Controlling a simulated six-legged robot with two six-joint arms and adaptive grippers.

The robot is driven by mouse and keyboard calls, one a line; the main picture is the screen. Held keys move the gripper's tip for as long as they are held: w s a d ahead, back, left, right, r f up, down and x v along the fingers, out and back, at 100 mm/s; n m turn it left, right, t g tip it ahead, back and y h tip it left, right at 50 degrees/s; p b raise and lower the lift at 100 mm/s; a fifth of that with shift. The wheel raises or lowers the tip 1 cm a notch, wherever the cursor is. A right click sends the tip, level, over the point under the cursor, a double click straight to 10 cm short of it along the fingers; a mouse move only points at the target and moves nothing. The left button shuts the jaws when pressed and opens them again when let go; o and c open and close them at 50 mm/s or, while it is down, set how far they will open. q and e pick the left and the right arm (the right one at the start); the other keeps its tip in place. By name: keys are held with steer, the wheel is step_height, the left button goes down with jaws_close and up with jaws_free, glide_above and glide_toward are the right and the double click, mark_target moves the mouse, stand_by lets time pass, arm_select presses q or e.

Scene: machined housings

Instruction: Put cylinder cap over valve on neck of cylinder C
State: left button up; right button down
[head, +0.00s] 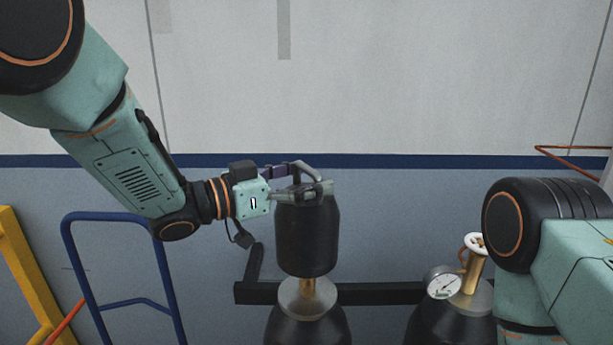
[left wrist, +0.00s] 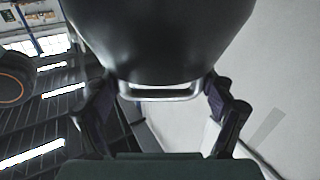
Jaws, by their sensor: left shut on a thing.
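The dark cylinder cap (head: 307,240) hangs upright in the head view, in line above a dark cylinder (head: 307,328). A short brass part (head: 308,287) and the pale collar (head: 307,300) show between them; any valve higher up is hidden by the cap. My left gripper (head: 308,190) is shut on the top of the cap. In the left wrist view the cap (left wrist: 160,35) fills the upper middle, with a bright metal bar between the fingers. No letter C is readable. My right gripper is out of view.
A second cylinder (head: 425,325) stands to the right with a pressure gauge (head: 444,283) and a brass valve (head: 474,262) with a white handwheel. A dark rail (head: 385,293) runs behind. A blue hand-truck frame (head: 120,217) and a yellow frame (head: 22,265) stand at left.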

mark_target(277, 232)
arm_select(q)
steer(key=shift+f+b, duration=2.55)
steer(key=shift+f, duration=1.85)
steer(key=o, duration=1.6)
steer(key=shift+c, duration=0.2)
steer(key=shift+o, duration=0.8)
steer(key=shift+s, duration=0.1)
steer(key=shift+f, duration=0.15)
steer(key=shift+s+a, duration=0.15)
steer(key=shift+a, duration=0.35)
steer(key=v, duration=1.1)
steer(key=shift+d, duration=0.25)
